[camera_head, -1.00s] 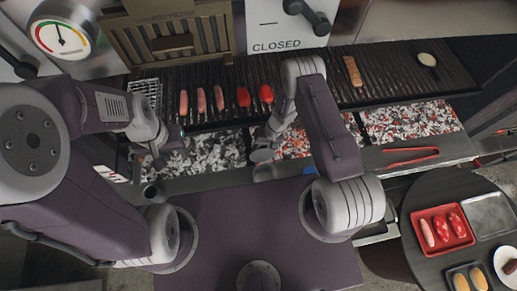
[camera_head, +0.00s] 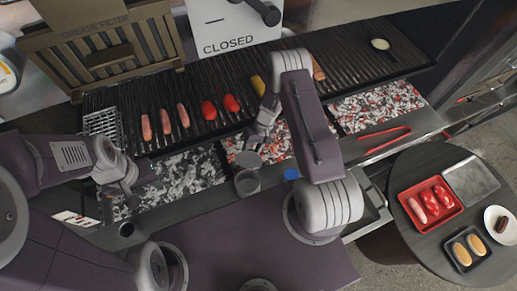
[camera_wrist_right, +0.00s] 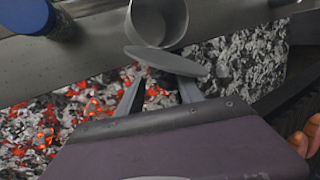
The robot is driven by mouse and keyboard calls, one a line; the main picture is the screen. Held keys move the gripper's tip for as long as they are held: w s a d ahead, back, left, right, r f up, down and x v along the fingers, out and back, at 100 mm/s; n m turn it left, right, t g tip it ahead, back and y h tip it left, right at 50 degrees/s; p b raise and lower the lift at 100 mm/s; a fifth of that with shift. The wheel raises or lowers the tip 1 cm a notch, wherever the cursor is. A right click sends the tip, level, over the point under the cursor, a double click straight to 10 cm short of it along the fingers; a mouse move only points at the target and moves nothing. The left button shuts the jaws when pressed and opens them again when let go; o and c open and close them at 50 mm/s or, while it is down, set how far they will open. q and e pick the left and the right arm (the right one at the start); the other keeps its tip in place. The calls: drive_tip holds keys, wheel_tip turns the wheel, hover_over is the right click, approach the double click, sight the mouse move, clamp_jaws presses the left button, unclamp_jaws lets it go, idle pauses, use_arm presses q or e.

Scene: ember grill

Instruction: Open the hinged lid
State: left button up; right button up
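A small grey round cup (camera_head: 247,184) stands on the ledge in front of the coals, its opening facing up. Its round grey lid (camera_head: 248,160) is tilted up at the side towards the grill. In the right wrist view the cup (camera_wrist_right: 160,18) is uncovered and the lid (camera_wrist_right: 166,62) lies across the fingertips. My right gripper (camera_head: 260,138) is over the coals just beyond the lid; its two fingers (camera_wrist_right: 160,90) are apart. I cannot tell whether they touch the lid. My left gripper (camera_head: 138,180) is over the coals at the left; its finger gap is unclear.
A blue-topped object (camera_head: 292,173) stands right of the cup. Red tongs (camera_head: 385,138) lie on the ledge further right. Food lies on the grill grate (camera_head: 350,60) behind. A round table (camera_head: 400,245) with trays is at right.

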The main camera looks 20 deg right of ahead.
drive_tip(key=d, duration=0.2)
drive_tip(key=w+d+b, duration=0.1)
drive_tip(key=d, duration=0.1)
drive_tip(key=shift+d, duration=0.25)
